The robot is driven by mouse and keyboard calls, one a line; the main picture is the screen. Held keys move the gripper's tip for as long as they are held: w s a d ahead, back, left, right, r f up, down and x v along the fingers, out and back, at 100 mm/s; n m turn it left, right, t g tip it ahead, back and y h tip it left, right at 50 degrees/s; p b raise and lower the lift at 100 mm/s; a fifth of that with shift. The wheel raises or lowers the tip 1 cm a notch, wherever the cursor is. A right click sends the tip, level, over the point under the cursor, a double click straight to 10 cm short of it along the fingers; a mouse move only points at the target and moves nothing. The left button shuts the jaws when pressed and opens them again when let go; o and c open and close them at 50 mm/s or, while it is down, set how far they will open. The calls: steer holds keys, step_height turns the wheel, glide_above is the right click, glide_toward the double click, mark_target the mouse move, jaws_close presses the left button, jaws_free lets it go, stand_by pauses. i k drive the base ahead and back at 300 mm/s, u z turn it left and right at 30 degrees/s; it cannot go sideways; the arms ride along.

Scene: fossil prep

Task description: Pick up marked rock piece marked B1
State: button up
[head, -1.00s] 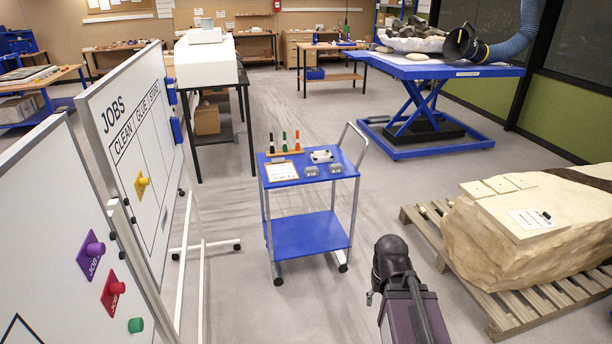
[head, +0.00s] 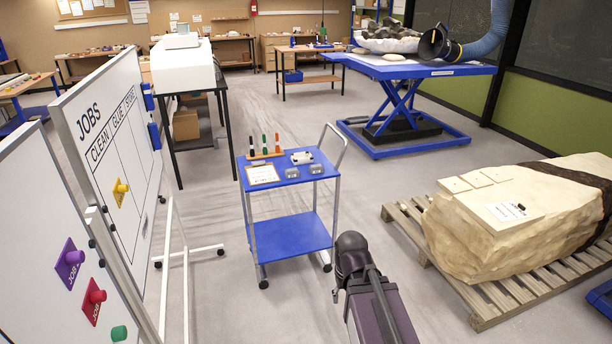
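Two small grey rock pieces with pale labels sit on the top shelf of the blue trolley (head: 263,183), a left piece (head: 292,172) and a right piece (head: 317,168). The labels are too small to read, so I cannot tell which is B1. My arm shows at the bottom centre, in front of the trolley and a little to its right. My gripper is not visible in the head view.
The trolley also holds a clipboard (head: 262,174), several markers in a rack and a white item (head: 302,157). Whiteboards (head: 92,120) stand on the left. A large pale block (head: 520,222) lies on a pallet (head: 478,318) on the right. Grey floor surrounds the trolley.

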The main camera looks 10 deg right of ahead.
mark_target(293, 172)
steer(key=u, duration=0.05)
steer(key=i, duration=1)
steer(key=z, duration=0.05)
